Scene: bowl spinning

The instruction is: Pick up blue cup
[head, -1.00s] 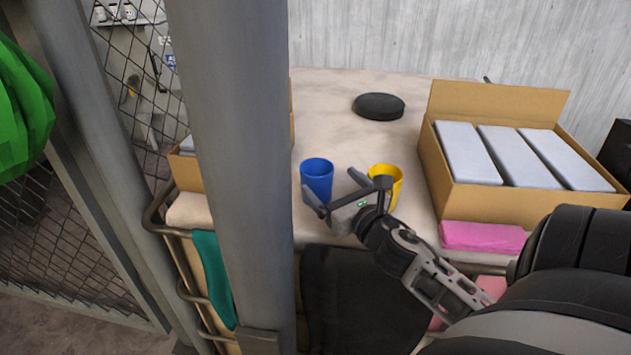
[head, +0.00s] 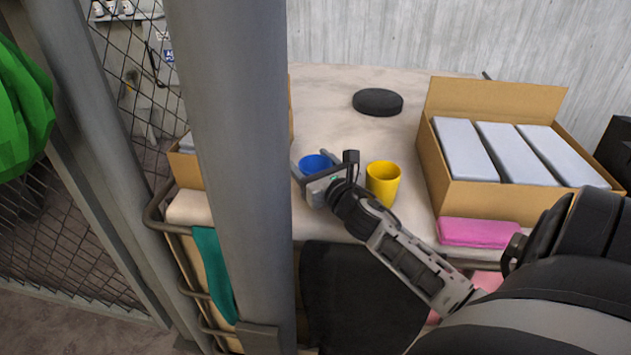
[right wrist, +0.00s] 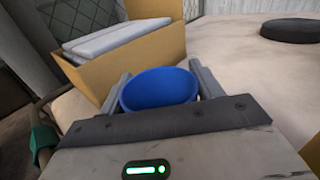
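The blue cup (head: 314,164) stands on the table, left of the yellow cup (head: 383,183). My right gripper (head: 313,160) is at the blue cup, its body covering the cup's lower front in the head view. In the right wrist view the blue cup (right wrist: 158,89) is between the two open fingers (right wrist: 160,85), one on each side of its rim. The fingers look close to the cup, but I cannot tell whether they touch it. My left gripper is not in view.
A black disc (head: 378,102) lies at the back. A grey post (head: 232,170) rises left of the blue cup, hiding part of another box.

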